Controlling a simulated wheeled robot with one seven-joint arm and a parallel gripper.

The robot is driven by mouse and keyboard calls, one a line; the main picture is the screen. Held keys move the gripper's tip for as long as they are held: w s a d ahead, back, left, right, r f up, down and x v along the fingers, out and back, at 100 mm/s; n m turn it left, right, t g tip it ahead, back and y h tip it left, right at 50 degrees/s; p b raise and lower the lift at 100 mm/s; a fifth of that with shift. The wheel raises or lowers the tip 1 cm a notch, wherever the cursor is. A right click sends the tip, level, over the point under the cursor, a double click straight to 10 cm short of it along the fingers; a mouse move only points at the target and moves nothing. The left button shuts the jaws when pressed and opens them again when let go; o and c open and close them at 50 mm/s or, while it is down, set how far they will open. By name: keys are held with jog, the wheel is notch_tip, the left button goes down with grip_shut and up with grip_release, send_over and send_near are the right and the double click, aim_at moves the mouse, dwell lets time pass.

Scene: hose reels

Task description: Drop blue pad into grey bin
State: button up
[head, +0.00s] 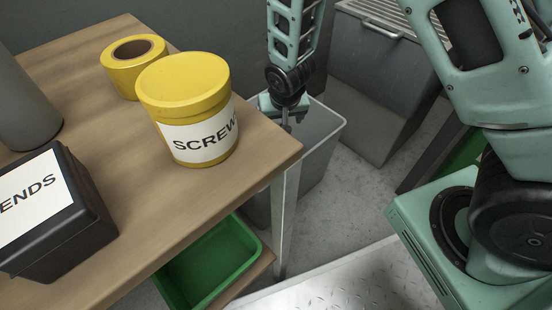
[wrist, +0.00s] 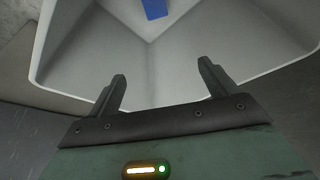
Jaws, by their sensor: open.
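The grey bin (head: 332,132) stands on the floor just past the table's right corner in the head view. Its pale inside (wrist: 185,60) fills much of the wrist view. The blue pad (wrist: 155,8) shows at the top of the wrist view, inside the bin, apart from my fingers and partly cut off by the frame edge. My gripper (wrist: 161,92) is open and empty, with its two fingers apart over the bin. In the head view my gripper (head: 287,118) points down at the bin, its fingertips partly hidden.
A green crate (head: 215,262) sits below. A grey cabinet (head: 385,75) stands behind the bin.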

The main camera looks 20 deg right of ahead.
jog(key=p+v, duration=0.7)
jog(key=v, duration=0.8)
jog(key=shift+r+p, duration=0.25)
jog(key=shift+p, duration=0.05)
jog(key=shift+s, duration=0.1)
